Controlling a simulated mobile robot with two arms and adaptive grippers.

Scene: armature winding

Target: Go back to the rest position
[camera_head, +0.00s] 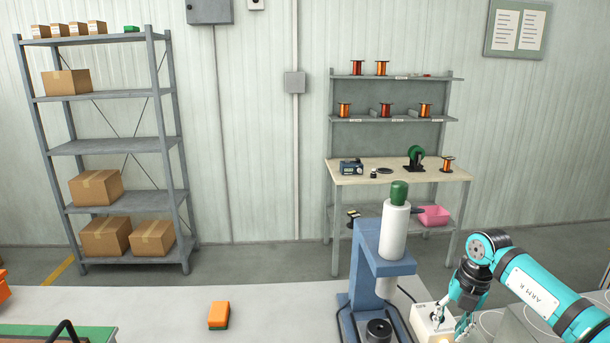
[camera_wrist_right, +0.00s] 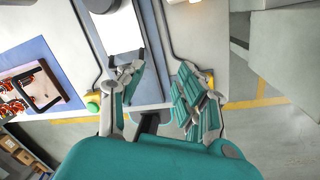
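My right gripper (camera_head: 451,321) comes in from the right, at the lower right of the head view, above or beside a small white box on the bench. In the right wrist view the two teal-padded fingers of the right gripper (camera_wrist_right: 162,76) stand apart with nothing between them. My left gripper is not in the head view. The blue machine (camera_head: 366,262) with a white cylinder (camera_head: 394,232) and green top stands left of the right gripper, with a gap between them.
The white box (camera_head: 428,322) is close to the right fingers. An orange block (camera_head: 219,315) lies on the pale bench (camera_head: 160,306). A shelf rack (camera_head: 110,146) and a spool table (camera_head: 400,168) stand behind.

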